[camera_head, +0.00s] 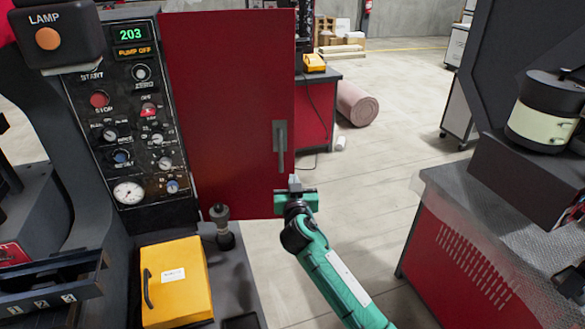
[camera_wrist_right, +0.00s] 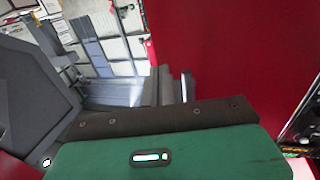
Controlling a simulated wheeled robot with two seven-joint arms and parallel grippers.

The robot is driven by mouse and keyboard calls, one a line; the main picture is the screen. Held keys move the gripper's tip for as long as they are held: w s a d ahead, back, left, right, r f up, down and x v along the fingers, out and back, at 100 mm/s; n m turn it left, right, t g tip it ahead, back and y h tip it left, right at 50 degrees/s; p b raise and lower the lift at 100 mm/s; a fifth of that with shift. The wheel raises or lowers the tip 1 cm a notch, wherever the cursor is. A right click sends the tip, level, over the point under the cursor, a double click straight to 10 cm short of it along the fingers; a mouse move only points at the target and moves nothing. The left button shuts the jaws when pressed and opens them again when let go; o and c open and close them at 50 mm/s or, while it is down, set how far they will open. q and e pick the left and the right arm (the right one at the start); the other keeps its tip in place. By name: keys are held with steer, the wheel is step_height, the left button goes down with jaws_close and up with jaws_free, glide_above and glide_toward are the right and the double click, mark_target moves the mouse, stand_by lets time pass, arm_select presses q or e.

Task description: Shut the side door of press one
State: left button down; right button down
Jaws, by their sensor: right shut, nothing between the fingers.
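The red side door (camera_head: 225,110) stands swung out to the right of the control panel in the head view, with a dark upright handle (camera_head: 280,148) near its free edge. My right gripper (camera_head: 293,184) is shut and empty at the door's lower right corner, below the handle. In the right wrist view the shut fingers (camera_wrist_right: 172,88) point away beside the red door (camera_wrist_right: 235,50), which fills the right side. I cannot tell whether the fingers touch the door. My left gripper is not in view.
The control panel (camera_head: 130,110) with knobs and a gauge is left of the door. A yellow box (camera_head: 175,283) and a small knobbed post (camera_head: 222,228) stand below it. A red-sided bench (camera_head: 455,265) is at right. Open floor (camera_head: 400,140) lies between.

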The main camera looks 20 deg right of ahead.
mark_target(292, 166)
steer(key=shift+p+x, duration=0.75)
steer(key=shift+x, duration=1.7)
